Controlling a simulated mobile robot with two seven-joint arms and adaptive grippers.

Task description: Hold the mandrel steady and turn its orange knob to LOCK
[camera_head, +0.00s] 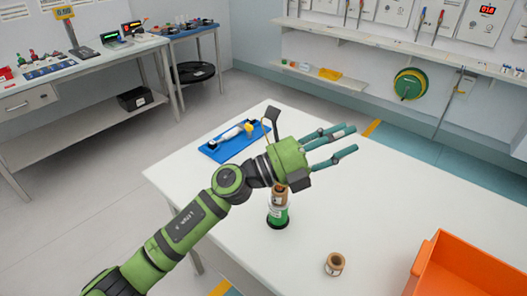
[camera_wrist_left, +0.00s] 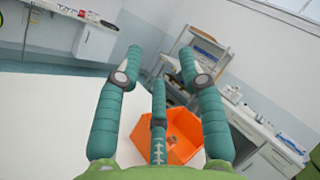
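A blue base (camera_head: 212,152) lies at the far left part of the white table, with a pale rod (camera_head: 232,133) along it. A small yellow-orange knob (camera_head: 249,127) sits at the rod's right end; its setting is too small to read. My right gripper is not in view.
A green stand (camera_head: 278,214) with a brown roll (camera_head: 280,196) is just below my left wrist. A small brown roll (camera_head: 334,264) stands near the front. An orange bin (camera_head: 440,245) is at right, also in the wrist view (camera_wrist_left: 187,128). The table's right middle is clear.

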